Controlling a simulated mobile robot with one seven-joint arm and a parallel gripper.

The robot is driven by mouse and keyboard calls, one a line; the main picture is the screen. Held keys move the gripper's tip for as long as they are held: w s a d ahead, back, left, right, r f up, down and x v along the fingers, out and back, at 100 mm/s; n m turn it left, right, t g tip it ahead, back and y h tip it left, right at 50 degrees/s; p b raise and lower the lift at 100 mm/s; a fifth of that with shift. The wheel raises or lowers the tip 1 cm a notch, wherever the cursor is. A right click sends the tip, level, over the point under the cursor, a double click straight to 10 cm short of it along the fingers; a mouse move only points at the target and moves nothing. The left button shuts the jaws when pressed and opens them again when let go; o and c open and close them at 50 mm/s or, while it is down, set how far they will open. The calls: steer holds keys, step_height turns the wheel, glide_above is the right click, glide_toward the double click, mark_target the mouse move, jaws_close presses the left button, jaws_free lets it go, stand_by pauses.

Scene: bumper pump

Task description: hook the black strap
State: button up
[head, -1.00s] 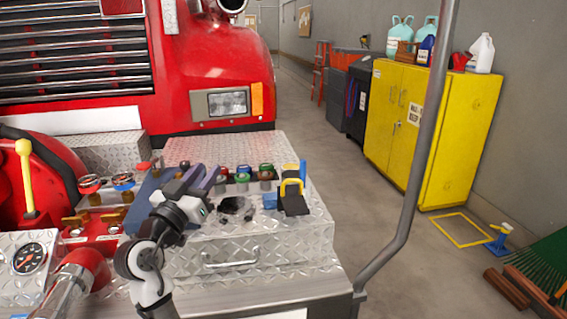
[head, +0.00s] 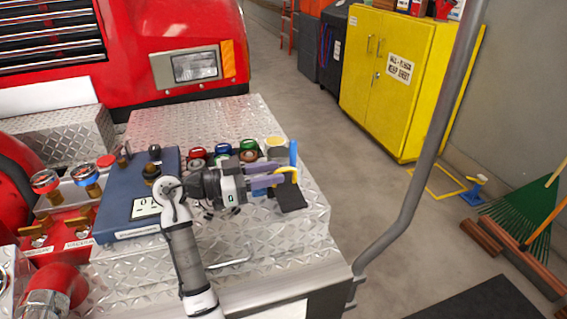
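The black strap (head: 291,198) lies at the right end of the diamond-plate bumper box, hanging toward its edge. A yellow loop (head: 287,170) arches above it, and an upright blue post (head: 293,153) stands just behind. My gripper (head: 274,181) points right, with its purple fingers at the yellow loop and over the strap's left side. The fingers overlap the loop in the picture; I cannot tell whether they touch or grip it. Part of the strap's left side and the blue base is hidden behind the gripper.
A row of colored caps (head: 222,153) sits behind my gripper, and a blue case (head: 140,205) lies to the left. A grey pole (head: 425,165) rises right of the bumper. The floor beyond is clear up to the yellow cabinet (head: 400,85).

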steer(key=shift+p+x, duration=0.55)
steer(key=shift+x, duration=1.35)
steer(key=shift+w, duration=0.1)
jaws_close()
